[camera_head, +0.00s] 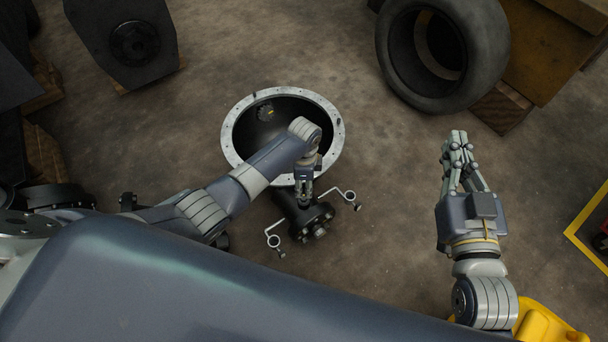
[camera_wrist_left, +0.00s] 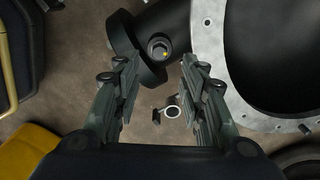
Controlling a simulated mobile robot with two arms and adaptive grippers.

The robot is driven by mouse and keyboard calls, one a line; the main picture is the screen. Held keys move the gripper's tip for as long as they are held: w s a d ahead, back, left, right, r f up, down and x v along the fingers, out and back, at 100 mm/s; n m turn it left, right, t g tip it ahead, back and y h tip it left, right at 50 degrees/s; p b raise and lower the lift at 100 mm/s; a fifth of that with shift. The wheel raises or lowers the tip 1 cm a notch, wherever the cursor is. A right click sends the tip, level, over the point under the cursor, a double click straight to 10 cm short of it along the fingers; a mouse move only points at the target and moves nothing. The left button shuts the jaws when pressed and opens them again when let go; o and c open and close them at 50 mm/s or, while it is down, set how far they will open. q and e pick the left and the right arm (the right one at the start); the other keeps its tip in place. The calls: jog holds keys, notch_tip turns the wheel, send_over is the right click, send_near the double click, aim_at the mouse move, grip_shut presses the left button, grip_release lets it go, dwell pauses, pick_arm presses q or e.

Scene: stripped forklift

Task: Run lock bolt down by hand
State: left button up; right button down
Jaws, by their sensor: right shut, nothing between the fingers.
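The dark axle housing has a pale drilled rim (camera_head: 232,112) and a neck ending in a dark flange (camera_head: 313,228). Two thin pale brackets with ring ends (camera_head: 273,240) stick out from the neck, each with a small dark bolt-like piece (camera_head: 281,253) at its end. I cannot tell which piece is the lock bolt. My left gripper (camera_head: 304,200) is over the neck. In the left wrist view its fingers (camera_wrist_left: 160,75) are apart with nothing gripped. My right gripper (camera_head: 457,138) is shut and empty, off to the right.
A large black tyre (camera_head: 395,60) stands at the upper right beside a wooden crate (camera_head: 555,50). A dark block (camera_head: 120,40) is at the upper left. A yellow frame (camera_head: 580,225) lies at the right edge. Bare concrete floor surrounds the housing.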

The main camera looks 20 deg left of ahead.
pick_arm(q)
jog(key=shift+r, duration=2.25)
